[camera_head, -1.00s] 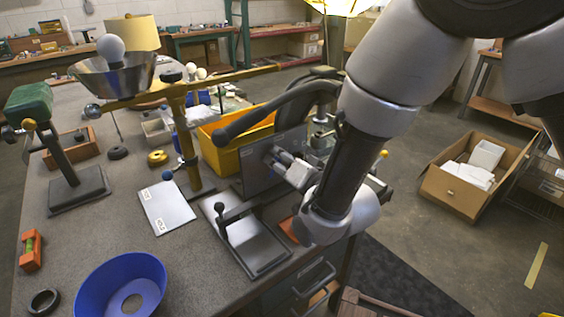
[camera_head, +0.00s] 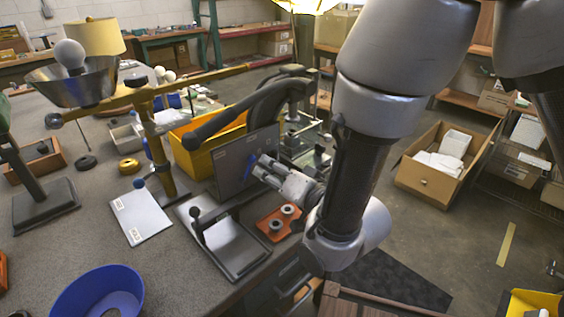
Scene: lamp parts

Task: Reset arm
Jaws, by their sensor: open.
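My gripper (camera_head: 262,170) is small in view at the end of my arm, left of my wrist and above the right edge of the workbench. Its fingers point left towards an upright dark panel (camera_head: 246,158); they look apart with nothing between them. I cannot tell whether they touch the panel. A white bulb (camera_head: 70,54) sits over a silver bowl-shaped shade (camera_head: 88,86) at the back left. A brass-coloured stand (camera_head: 156,150) with a long bar is beside it. A blue shade (camera_head: 72,296) lies at the front left.
The workbench (camera_head: 60,245) also holds a yellow bin (camera_head: 190,158), a black plate stand (camera_head: 232,252), an orange tray (camera_head: 268,226) with two rings and a white sheet (camera_head: 140,216). A cardboard box (camera_head: 425,184) stands on the floor at right. Floor between is open.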

